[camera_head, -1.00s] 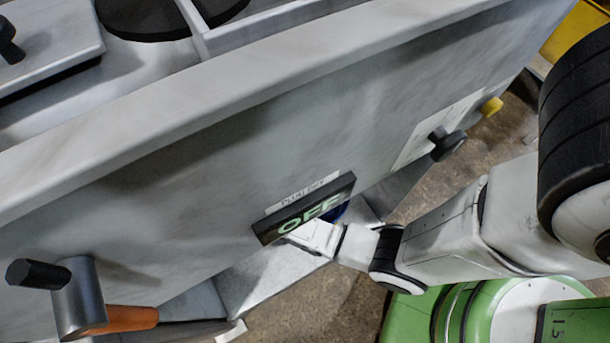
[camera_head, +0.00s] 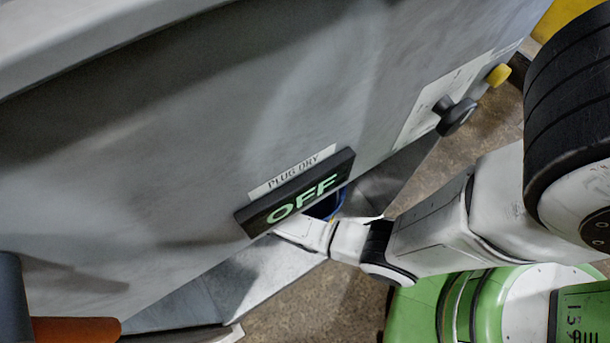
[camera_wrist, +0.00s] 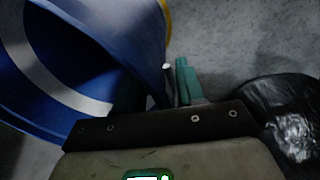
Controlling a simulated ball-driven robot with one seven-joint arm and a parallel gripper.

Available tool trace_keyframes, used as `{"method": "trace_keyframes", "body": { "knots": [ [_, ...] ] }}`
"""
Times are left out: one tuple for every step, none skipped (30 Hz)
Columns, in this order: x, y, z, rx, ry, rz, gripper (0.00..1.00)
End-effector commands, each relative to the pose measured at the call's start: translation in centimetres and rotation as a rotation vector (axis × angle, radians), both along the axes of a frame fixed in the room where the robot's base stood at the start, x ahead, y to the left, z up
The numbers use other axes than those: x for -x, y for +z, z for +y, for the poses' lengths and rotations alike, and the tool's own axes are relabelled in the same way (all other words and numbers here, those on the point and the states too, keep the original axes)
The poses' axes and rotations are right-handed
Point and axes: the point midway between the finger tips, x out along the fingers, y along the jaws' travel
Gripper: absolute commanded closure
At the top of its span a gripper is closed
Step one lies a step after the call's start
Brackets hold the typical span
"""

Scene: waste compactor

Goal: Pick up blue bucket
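The blue bucket (camera_wrist: 70,70) fills the upper left of the wrist view, tilted, with a whitish band on it. In the head view only a small blue piece of it (camera_head: 337,205) shows below the OFF display. My gripper (camera_wrist: 157,88) is at the bucket's edge. Its two teal fingers stand apart, the left one dark and partly lost in shadow against the bucket. The bucket's edge comes down between the fingers; I cannot tell whether they touch it. In the head view the fingertips are hidden behind the display.
The grey compactor wall (camera_head: 200,120) carries the OFF display (camera_head: 297,196), a black knob (camera_head: 456,117) and a yellow button (camera_head: 498,75). A slanted metal chute (camera_head: 225,285) lies below. A shiny black bag (camera_wrist: 285,110) lies right of my gripper.

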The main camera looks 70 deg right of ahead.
Motion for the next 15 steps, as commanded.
{"method": "trace_keyframes", "body": {
  "knots": [
    [-0.04, 0.06, -0.02, 0.0, 0.0, -0.001, 0.61],
    [-0.04, 0.1, -0.02, 0.0, 0.0, -0.001, 0.61],
    [-0.04, 0.11, -0.02, 0.0, 0.0, -0.001, 0.61],
    [-0.04, 0.11, -0.02, 0.0, 0.0, -0.001, 0.61],
    [-0.04, 0.12, -0.02, 0.0, 0.0, -0.001, 0.62],
    [-0.03, 0.12, -0.01, 0.0, 0.0, -0.001, 0.66],
    [-0.03, 0.12, -0.01, 0.0, 0.0, -0.001, 0.69],
    [-0.03, 0.12, -0.01, 0.0, 0.0, -0.001, 0.72],
    [-0.03, 0.12, -0.01, 0.0, 0.0, -0.001, 0.75],
    [-0.03, 0.12, -0.01, 0.0, 0.0, -0.001, 0.78],
    [-0.03, 0.12, -0.01, 0.0, 0.0, -0.001, 0.81],
    [-0.03, 0.12, -0.01, 0.0, 0.0, -0.001, 0.85],
    [-0.02, 0.12, 0.0, 0.0, 0.0, -0.001, 0.88],
    [-0.02, 0.12, 0.0, 0.0, 0.0, -0.001, 0.91],
    [-0.02, 0.12, 0.0, 0.0, 0.0, -0.001, 0.95]
  ]
}}
